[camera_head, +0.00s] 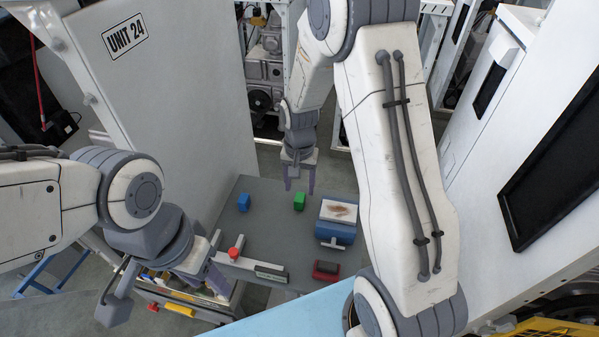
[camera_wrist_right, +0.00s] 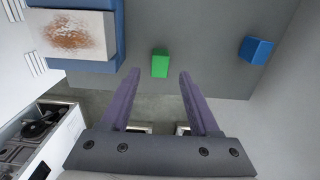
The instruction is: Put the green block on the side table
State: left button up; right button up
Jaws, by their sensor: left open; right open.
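The green block (camera_head: 299,201) stands on a grey table top (camera_head: 262,222). In the right wrist view the green block (camera_wrist_right: 160,63) lies just beyond the fingertips, centred between them. My right gripper (camera_head: 300,190) is open and empty, with its fingers pointing towards the block; it also shows in the right wrist view (camera_wrist_right: 157,74). My left gripper (camera_head: 212,277) is at the lower left, beside the table's near left edge, partly hidden by its own wrist, and holds nothing that I can see. I cannot tell for sure which surface is the side table.
A blue block (camera_head: 244,202) stands to the left. A blue device with a stained white top (camera_head: 339,211) stands to the right. A red object (camera_head: 326,270) and a red button (camera_head: 234,254) are near the front edge. A light blue surface (camera_head: 290,316) lies in front.

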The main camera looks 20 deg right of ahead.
aim_at(299, 198)
notch_tip(299, 198, up, 6)
jog(key=s+a+r+n, duration=0.55)
jog(key=s+a, duration=0.25)
jog(key=a, duration=0.2)
jog(key=s+a+r+n+y, duration=0.1)
jog(key=s+a+n, duration=0.3)
jog(key=s+n, duration=0.4)
jog(key=s+r, duration=0.1)
jog(key=s, duration=0.6)
jog(key=shift+s+a+n+b, duration=0.2)
jog(key=shift+s+n+b, duration=0.05)
jog(key=shift+n+b, duration=0.1)
